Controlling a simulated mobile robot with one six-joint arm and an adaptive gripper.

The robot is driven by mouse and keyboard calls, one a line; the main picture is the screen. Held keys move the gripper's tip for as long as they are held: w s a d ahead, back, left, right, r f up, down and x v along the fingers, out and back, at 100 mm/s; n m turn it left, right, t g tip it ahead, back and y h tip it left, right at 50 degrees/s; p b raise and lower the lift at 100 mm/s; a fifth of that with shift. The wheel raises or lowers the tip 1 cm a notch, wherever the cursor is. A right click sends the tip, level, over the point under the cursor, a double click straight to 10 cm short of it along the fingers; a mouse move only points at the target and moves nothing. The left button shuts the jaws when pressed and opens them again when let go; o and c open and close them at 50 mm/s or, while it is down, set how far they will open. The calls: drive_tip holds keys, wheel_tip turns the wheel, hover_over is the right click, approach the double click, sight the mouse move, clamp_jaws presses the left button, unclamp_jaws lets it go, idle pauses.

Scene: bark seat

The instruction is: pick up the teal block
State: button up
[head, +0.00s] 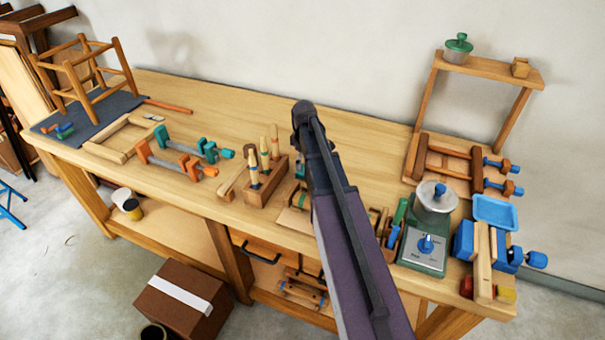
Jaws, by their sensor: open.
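I cannot single out the teal block with certainty. A small teal-green piece (300,168) shows just left of my arm, partly hidden by it, behind the wooden holder with chisels (266,185). Several small coloured pieces (65,131), some blue and green, lie on the dark mat (110,112) at the left end of the bench. My dark arm rises from the bottom edge across the middle of the bench. No gripper fingers can be made out.
The wooden bench (230,105) has clear room along its back. A stool (88,75) stands on the mat. Teal (210,149) and orange (165,159) clamps lie left of centre. A green scale (424,245), blue tray (494,212) and wooden rack (490,68) stand at right.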

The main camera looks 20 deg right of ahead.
sight(303, 169)
drive_tip(key=shift+w+a+f+b, duration=0.1)
drive_tip(key=shift+w+f+b, duration=0.05)
drive_tip(key=shift+f+b, duration=2.15)
drive_tip(key=c, duration=0.9)
